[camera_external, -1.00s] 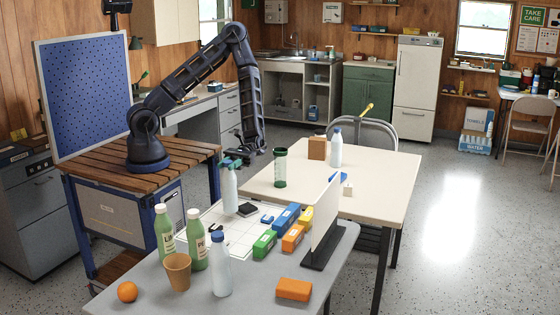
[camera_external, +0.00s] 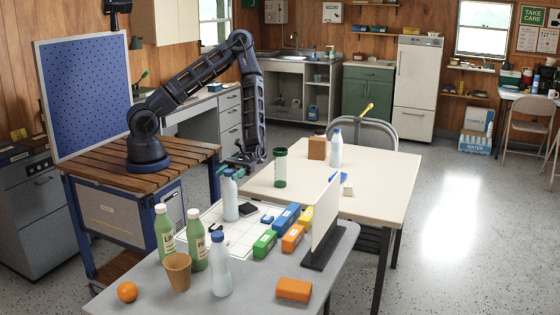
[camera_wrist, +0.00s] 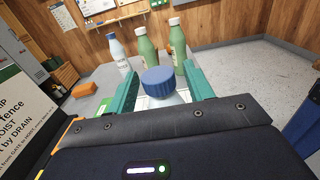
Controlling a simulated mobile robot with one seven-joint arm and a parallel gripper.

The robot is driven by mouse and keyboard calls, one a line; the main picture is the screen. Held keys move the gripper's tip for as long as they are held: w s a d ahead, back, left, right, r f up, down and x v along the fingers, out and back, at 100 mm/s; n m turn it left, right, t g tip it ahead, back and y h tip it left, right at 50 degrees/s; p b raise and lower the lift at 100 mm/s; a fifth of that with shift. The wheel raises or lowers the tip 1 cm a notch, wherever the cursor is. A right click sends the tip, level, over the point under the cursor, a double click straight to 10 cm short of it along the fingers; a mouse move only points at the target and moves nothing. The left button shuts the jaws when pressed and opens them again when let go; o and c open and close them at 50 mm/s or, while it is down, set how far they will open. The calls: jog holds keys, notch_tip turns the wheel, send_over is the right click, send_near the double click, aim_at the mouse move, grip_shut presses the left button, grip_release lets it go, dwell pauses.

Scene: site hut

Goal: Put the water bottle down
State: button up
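The water bottle (camera_external: 231,205), pale with a blue cap, is upright low over or on the gridded white mat on the grey table; whether its base touches is unclear. In the wrist view, its blue cap (camera_wrist: 158,81) is between the two teal fingers, and most of its body is hidden. My gripper (camera_external: 232,173) is around the bottle's upper part and appears shut on it. In the wrist view, my gripper (camera_wrist: 163,84) has one finger on each side of the bottle.
Two green bottles (camera_external: 164,232), a tan cup (camera_external: 177,272), another blue-capped bottle (camera_external: 220,268) and an orange (camera_external: 127,292) stand at the front left. Colored boxes (camera_external: 287,218) and an upright white panel (camera_external: 326,220) are to the right. Behind is a cream table (camera_external: 375,185).

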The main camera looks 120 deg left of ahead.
jog(key=shift+a+r, duration=0.15)
jog(key=shift+a, duration=0.05)
jog(key=a, duration=0.7)
jog(key=s+r+m+t+y, duration=0.2)
jog(key=s+r+m+y, duration=0.6)
jog(key=s+r, duration=0.4)
jog(key=s+a+r+m+t+y, duration=0.1)
jog(key=s+r+m+t+y, duration=0.1)
jog(key=s+r+m+y, duration=0.7)
notch_tip(320, 180, up, 8)
jog(key=s, duration=0.2)
jog(key=shift+s+f+y, duration=0.25)
jog(key=shift+s+y, duration=0.1)
jog(key=shift+y, duration=0.05)
jog(key=shift+o, duration=0.5)
jog(key=shift+s+a+r+m+t, duration=0.35)
jog(key=shift+s+r+m, duration=0.15)
jog(key=shift+s, duration=0.1)
